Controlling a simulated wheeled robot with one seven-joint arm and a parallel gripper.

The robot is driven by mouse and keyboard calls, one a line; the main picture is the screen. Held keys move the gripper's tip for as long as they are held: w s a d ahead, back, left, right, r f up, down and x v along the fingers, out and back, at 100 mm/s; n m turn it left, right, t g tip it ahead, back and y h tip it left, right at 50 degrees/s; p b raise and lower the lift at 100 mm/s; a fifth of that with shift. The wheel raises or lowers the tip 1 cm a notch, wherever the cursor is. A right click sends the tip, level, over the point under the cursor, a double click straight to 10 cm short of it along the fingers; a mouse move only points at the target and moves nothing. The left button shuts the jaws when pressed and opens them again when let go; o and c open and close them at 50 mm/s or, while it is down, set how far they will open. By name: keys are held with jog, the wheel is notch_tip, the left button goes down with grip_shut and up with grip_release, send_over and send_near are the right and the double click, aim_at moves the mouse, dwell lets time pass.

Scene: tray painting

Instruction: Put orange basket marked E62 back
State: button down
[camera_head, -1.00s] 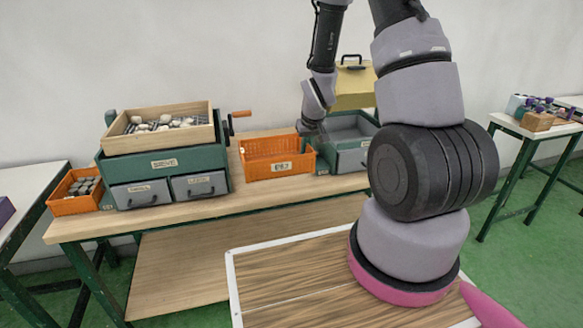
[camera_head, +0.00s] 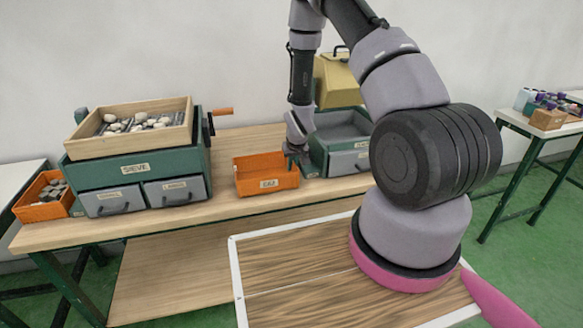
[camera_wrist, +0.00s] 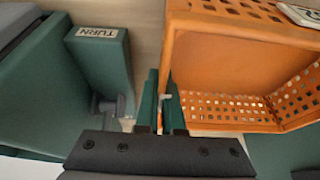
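The orange basket (camera_head: 267,184), its pale front label hard to read, is at the middle of the bench, between the sieve box and the right green box. In the wrist view the basket (camera_wrist: 240,62) fills the upper right, with perforated walls and an empty inside. My gripper (camera_head: 294,154) is at the basket's right wall. In the wrist view its green fingers (camera_wrist: 160,98) stand close together on either side of the basket's wall edge and appear shut on it. I cannot tell whether the basket's bottom touches the bench.
The green sieve box (camera_head: 137,169) with a wooden tray of stones stands to the left. Another orange basket (camera_head: 42,211) is beyond it. A green box with a grey drawer (camera_head: 348,163) stands close to the right. A "TURN" label (camera_wrist: 97,33) shows near the fingers. The bench front (camera_head: 215,216) has bare wood.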

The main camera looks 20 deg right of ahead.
jog(key=shift+f, duration=0.3)
jog(key=c, duration=1.5)
grip_release()
jog(key=shift+f, duration=0.15)
jog(key=o, duration=0.5)
jog(key=shift+c, duration=0.2)
